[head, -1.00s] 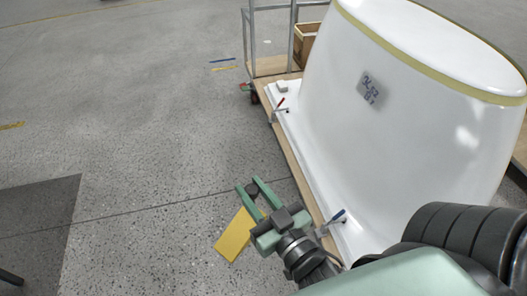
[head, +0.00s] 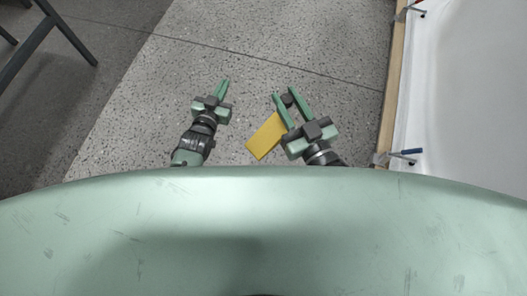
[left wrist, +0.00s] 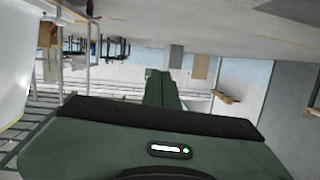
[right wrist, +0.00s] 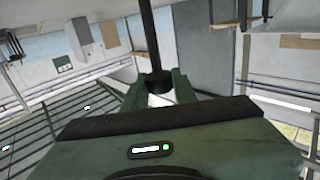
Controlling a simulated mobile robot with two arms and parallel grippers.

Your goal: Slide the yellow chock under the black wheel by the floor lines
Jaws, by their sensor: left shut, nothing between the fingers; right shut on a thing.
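The yellow chock (head: 266,136) is a flat-looking yellow piece low beside my right gripper (head: 283,98) in the head view. The right gripper's fingers are shut on a dark round post, which also shows as an upright black rod (right wrist: 150,40) in the right wrist view. The post looks like the chock's handle, though the join is hidden. My left gripper (head: 223,83) is shut and empty, left of the chock; its closed fingers also show in the left wrist view (left wrist: 158,85). The black wheel and the floor lines beside it are out of the head view now.
The cart's wooden edge (head: 391,85) runs along the right, carrying the white tub shell (head: 455,90) with clamps (head: 405,153). A dark-legged piece of furniture (head: 62,30) stands at the upper left. Speckled floor (head: 250,50) is clear ahead of both grippers.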

